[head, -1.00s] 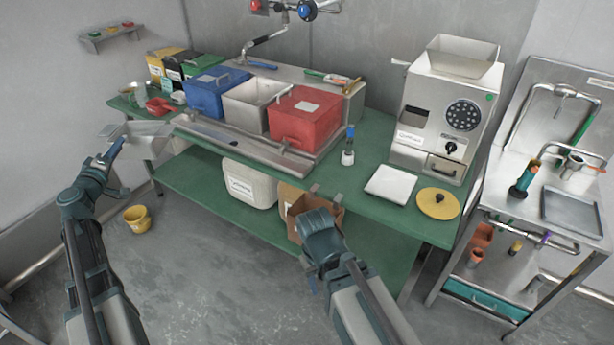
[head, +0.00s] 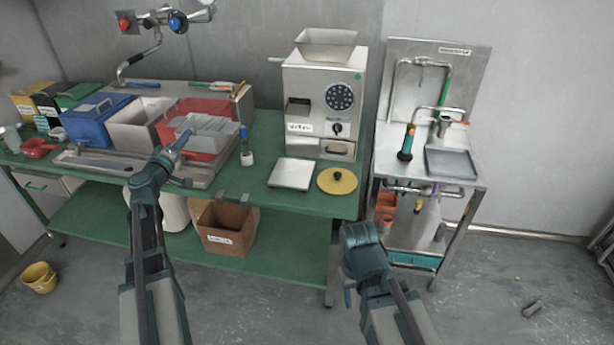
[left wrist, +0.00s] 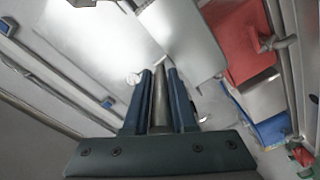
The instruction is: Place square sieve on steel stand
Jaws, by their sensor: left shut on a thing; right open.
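My left gripper (head: 178,145) is shut on the handle of a grey steel square sieve (head: 208,131), held up in front of the red bin in the head view. In the left wrist view the fingers (left wrist: 159,95) close around the thin handle, and the pale sieve (left wrist: 182,38) extends beyond them. The steel stand (head: 385,160) is at the right, with a tall back panel, bent pipes and a grey tray on top. The sieve is well to the left of it. My right gripper (head: 358,238) is open, low in front of the stand; its fingertips are hard to see.
A green bench (head: 250,200) carries blue, steel and red bins, a steel grinder (head: 322,105), a white pad (head: 291,173) and a yellow lid (head: 337,181). An orange-and-green tool (head: 407,142) stands on the stand's left side. A cardboard box (head: 228,230) is below.

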